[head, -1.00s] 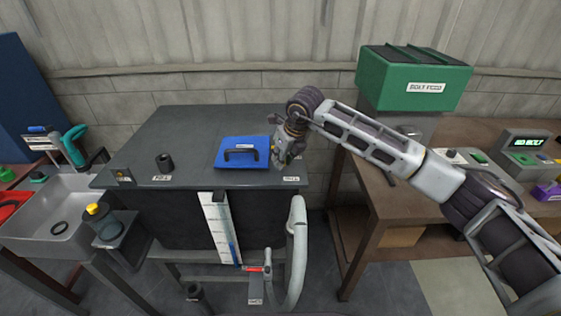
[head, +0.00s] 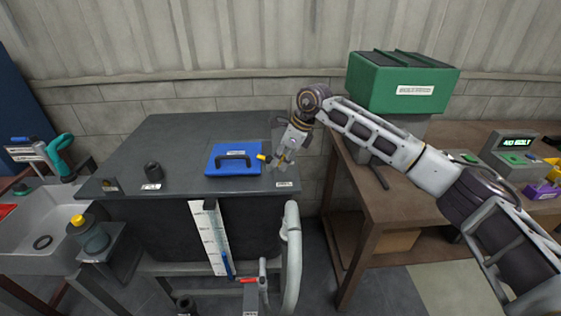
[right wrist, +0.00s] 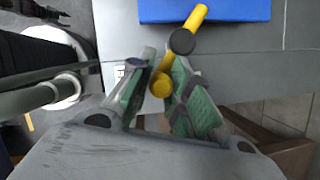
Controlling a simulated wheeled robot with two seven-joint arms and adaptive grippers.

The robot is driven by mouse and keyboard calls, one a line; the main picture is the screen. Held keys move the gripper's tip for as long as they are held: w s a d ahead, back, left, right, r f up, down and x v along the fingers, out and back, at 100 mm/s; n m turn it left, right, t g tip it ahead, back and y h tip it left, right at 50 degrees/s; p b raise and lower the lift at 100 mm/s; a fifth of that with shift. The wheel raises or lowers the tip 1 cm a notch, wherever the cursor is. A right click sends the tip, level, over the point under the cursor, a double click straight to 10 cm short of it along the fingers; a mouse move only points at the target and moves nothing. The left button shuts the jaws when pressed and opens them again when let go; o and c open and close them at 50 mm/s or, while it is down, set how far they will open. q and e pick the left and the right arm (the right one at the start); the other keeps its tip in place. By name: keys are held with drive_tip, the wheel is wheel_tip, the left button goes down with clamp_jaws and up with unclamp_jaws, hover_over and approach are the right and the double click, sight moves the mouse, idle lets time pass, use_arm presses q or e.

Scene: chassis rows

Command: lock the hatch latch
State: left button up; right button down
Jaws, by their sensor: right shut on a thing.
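The blue hatch (head: 234,159), with a black handle (head: 235,157) on it, lies flat on the dark tank top. The yellow latch bar (head: 261,157) is at the hatch's right edge. In the right wrist view the bar (right wrist: 196,17) has a black collar and its far end overlaps the blue hatch (right wrist: 205,10). My right gripper (head: 284,158) is at the right of the hatch. Its green-padded fingers (right wrist: 163,88) are shut on the near end of the latch bar. My left gripper is not in view.
A pale curved pipe (head: 291,240) rises at the tank's front right. A wooden bench (head: 385,200) with a green bin (head: 405,85) stands to the right.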

drive_tip(key=shift+w+d+n+g, duration=0.1)
drive_tip(key=shift+w+n+g, duration=0.25)
drive_tip(key=shift+n, duration=0.55)
drive_tip(key=shift+w+d+n+g, duration=0.15)
drive_tip(key=shift+n+g, duration=0.1)
drive_tip(key=shift+n, duration=0.3)
drive_tip(key=shift+w+n+g, duration=0.15)
drive_tip(key=shift+n+g, duration=0.05)
drive_tip(key=shift+n, duration=0.35)
drive_tip(key=shift+w+d+f+n+g+p, duration=0.1)
drive_tip(key=shift+w+n+g+p, duration=0.4)
drive_tip(key=shift+n, duration=0.8)
drive_tip(key=shift+w+n, duration=0.2)
drive_tip(key=shift+n, duration=0.2)
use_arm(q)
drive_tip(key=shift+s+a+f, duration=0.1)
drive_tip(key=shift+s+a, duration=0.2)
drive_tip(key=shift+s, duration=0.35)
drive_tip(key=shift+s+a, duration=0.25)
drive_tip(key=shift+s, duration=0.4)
use_arm(e)
drive_tip(key=shift+d+g, duration=0.1)
drive_tip(key=shift+g, duration=0.2)
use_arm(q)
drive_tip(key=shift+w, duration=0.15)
